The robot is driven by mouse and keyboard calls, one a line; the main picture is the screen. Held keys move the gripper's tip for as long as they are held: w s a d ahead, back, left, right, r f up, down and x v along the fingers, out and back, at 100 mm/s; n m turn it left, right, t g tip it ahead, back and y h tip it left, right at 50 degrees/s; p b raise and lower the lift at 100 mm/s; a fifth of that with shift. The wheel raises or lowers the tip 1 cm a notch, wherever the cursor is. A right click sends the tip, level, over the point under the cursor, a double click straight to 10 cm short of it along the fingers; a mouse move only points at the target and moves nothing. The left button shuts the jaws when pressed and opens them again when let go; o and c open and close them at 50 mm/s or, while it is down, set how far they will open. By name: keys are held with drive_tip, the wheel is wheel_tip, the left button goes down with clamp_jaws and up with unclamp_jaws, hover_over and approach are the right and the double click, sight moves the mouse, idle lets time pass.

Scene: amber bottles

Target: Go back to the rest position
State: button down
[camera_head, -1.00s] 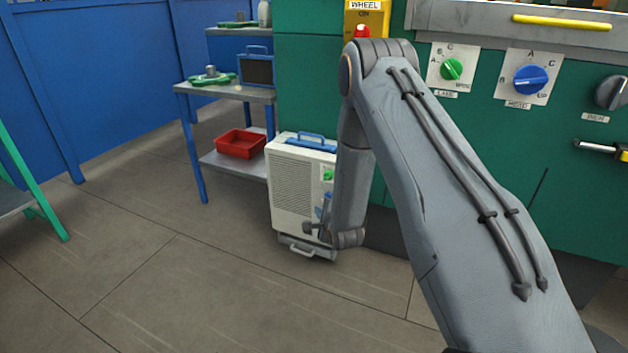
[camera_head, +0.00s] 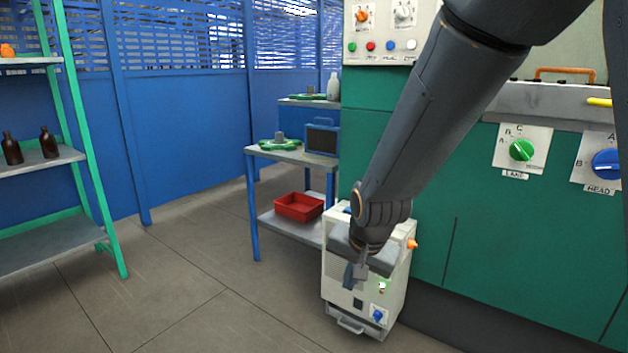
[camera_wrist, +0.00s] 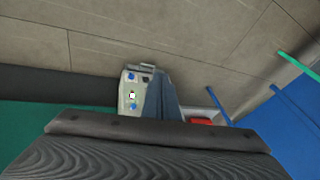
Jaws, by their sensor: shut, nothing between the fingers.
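My gripper (camera_head: 355,276) hangs at the end of my arm in the head view, pointing down in front of the pale cabinet unit (camera_head: 340,262). Its fingers are shut and empty. In the wrist view my gripper (camera_wrist: 161,100) shows as blue-grey fingers together, with the pale unit (camera_wrist: 130,88) just to their left. My arm comes down from the upper right and hides part of the unit's top and the green machine.
A green machine (camera_head: 480,240) with knobs stands at right. A grey side table (camera_head: 285,153) holds a red tray (camera_head: 299,207) on its lower shelf. A green-framed shelf (camera_head: 50,163) at left carries brown bottles (camera_head: 47,143). The floor (camera_head: 190,280) at centre left is clear.

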drive_tip(key=s+r+n+g+p, duration=0.15)
drive_tip(key=s+r+n, duration=0.25)
drive_tip(key=s, duration=0.8)
drive_tip(key=s+r+n+g+b, duration=0.1)
drive_tip(key=s+r+n+g, duration=0.3)
drive_tip(key=s, duration=0.8)
drive_tip(key=d+r+m+t+h+p, duration=0.1)
drive_tip(key=d+r+m+p, duration=0.2)
drive_tip(key=d+r+p, duration=0.8)
drive_tip(key=shift+w+d+r+p, duration=0.2)
drive_tip(key=shift+r+p, duration=0.5)
drive_tip(key=shift+p, duration=4.3)
